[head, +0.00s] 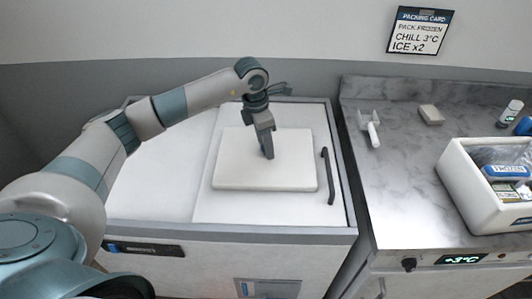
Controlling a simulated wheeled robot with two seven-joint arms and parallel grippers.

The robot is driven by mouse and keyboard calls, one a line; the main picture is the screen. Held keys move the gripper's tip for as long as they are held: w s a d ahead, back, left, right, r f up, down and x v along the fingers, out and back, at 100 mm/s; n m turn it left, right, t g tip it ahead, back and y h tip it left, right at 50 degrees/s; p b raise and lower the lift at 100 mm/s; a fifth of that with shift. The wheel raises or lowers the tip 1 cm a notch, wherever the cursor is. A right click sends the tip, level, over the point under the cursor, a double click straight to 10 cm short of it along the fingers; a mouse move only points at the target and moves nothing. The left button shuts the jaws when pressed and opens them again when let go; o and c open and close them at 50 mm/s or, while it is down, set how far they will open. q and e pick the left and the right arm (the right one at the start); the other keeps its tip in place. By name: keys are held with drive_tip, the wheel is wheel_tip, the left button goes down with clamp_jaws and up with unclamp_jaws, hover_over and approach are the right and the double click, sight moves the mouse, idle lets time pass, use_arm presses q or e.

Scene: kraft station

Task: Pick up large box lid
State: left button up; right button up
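A thick white slab with rounded corners, which looks like the large box lid (240,178), lies flat on the white top of a chest unit in the middle of the head view. My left arm reaches in from the left, and my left gripper (268,154) points down over the middle of the lid. Its fingertips are at or just above the lid's upper face; I cannot tell whether they touch. The fingers look close together, seen nearly edge-on, so their opening is unclear. My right gripper is not in view.
The chest unit (145,195) has a grey rim and a dark handle (328,175) right of the lid. On the marble counter (395,180) stand an open white box (468,190) with packed goods, a white tool (372,130), a small beige block (431,115) and a bottle (510,112).

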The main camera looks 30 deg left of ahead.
use_arm(q)
drive_tip(key=shift+f, duration=0.15)
drive_tip(key=shift+c, duration=0.3)
clamp_jaws()
